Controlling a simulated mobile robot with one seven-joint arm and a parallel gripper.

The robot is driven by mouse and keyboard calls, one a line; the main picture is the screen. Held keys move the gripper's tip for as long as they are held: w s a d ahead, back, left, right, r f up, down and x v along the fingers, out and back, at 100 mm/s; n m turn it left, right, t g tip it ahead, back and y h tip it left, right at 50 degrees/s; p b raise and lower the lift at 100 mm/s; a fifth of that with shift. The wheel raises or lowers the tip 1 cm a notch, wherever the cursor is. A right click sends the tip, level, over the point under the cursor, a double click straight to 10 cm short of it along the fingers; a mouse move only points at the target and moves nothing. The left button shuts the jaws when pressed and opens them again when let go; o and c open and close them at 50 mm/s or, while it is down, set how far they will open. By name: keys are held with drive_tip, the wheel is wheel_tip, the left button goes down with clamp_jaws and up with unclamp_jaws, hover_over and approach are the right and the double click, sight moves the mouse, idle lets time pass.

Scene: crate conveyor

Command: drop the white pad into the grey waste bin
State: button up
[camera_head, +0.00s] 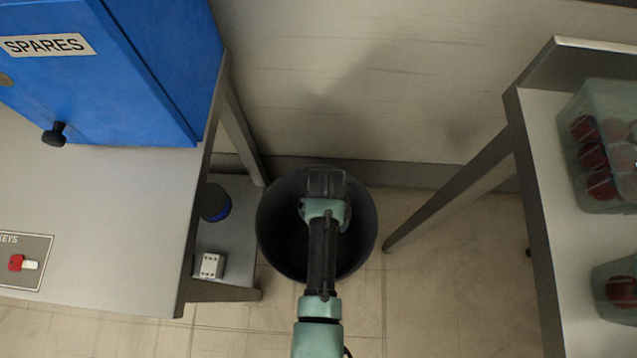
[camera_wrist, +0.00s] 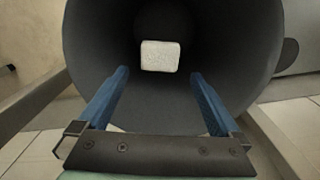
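The grey waste bin (camera_head: 271,236) stands on the floor between two tables, and its dark round wall fills much of the wrist view (camera_wrist: 245,45). The white pad (camera_wrist: 160,56) lies inside the bin, deep down, apart from my fingers. My gripper (camera_wrist: 160,85) is over the bin mouth, pointing down into it, with its two blue fingers wide apart and nothing between them. In the head view my gripper and arm cover the middle of the bin and hide the pad.
A blue SPARES cabinet (camera_head: 130,80) stands on the left table (camera_head: 100,200). A lower shelf (camera_head: 235,220) holds a blue round item and a small white block (camera_head: 208,265). The right table (camera_head: 545,180) bears clear crates of red items (camera_head: 600,150). Floor is open right of the bin.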

wheel_tip(320, 180, up, 13)
drive_tip(key=p, duration=0.5)
idle(0.5)
